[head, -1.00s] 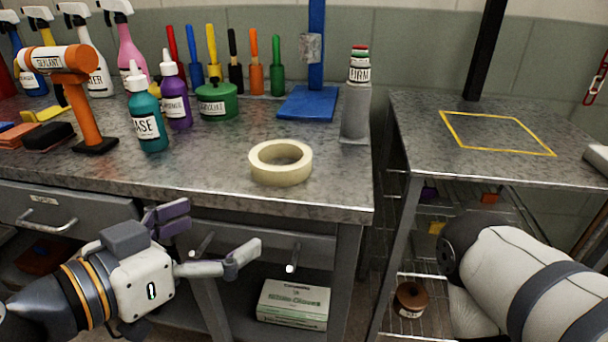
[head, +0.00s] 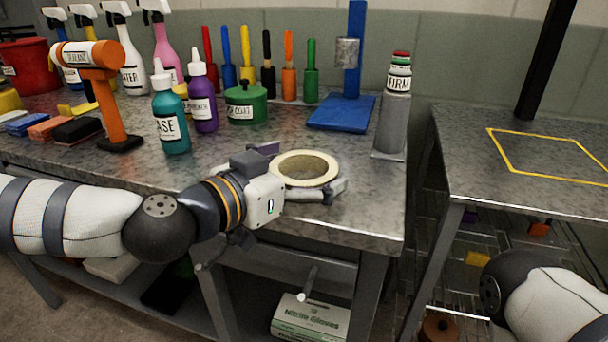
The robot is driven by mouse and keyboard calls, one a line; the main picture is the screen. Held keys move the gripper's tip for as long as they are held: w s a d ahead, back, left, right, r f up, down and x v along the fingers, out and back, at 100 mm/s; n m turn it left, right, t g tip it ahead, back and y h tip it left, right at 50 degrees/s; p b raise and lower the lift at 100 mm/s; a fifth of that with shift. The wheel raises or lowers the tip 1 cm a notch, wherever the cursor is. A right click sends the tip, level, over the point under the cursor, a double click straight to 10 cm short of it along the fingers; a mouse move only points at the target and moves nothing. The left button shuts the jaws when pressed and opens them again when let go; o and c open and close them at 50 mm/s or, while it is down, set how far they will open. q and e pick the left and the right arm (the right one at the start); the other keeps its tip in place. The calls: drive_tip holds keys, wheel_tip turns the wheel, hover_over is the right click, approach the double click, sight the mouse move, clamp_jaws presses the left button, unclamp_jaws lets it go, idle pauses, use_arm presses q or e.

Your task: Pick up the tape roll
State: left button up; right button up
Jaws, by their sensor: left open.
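The cream tape roll (head: 301,163) lies flat near the front right edge of the grey metal workbench (head: 352,224). My left gripper (head: 300,172) is at the bench edge, open, with its fingers on either side of the roll. One finger shows at the roll's near right side, the other at its far left. The near lower part of the roll is partly hidden by the gripper. I cannot tell whether the fingers touch it. My right arm (head: 545,295) shows at the lower right, but its gripper is out of the picture.
Behind stand a teal bottle (head: 170,120), a purple bottle (head: 203,105), a green pot (head: 246,104) and a blue stand (head: 342,112). A grey dispenser labelled FIRM (head: 394,115) is right of the roll. A second table (head: 470,160) with a yellow outline stands across a gap.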

use_arm(q)
drive_tip(key=c, duration=1.2)
wheel_tip(320, 180, up, 4)
drive_tip(key=shift+r+p, duration=0.1)
drive_tip(key=shift+p, duration=0.4)
drive_tip(key=s+a+r, duration=0.1)
drive_tip(key=s+a+r+p, duration=0.1)
drive_tip(key=r, duration=0.1)
drive_tip(key=s+a+r, duration=0.1)
drive_tip(key=r, duration=0.1)
drive_tip(key=shift+p, duration=0.35)
drive_tip(key=r+p+v, duration=0.2)
drive_tip(key=v, duration=0.8)
drive_tip(key=shift+w+a+r+p, duration=0.15)
drive_tip(key=shift+w+a+p, duration=0.1)
drive_tip(key=shift+p, duration=0.1)
use_arm(e)
drive_tip(key=w+r+t, duration=0.2)
drive_tip(key=w+r, duration=0.4)
drive_tip(key=shift+r, duration=0.15)
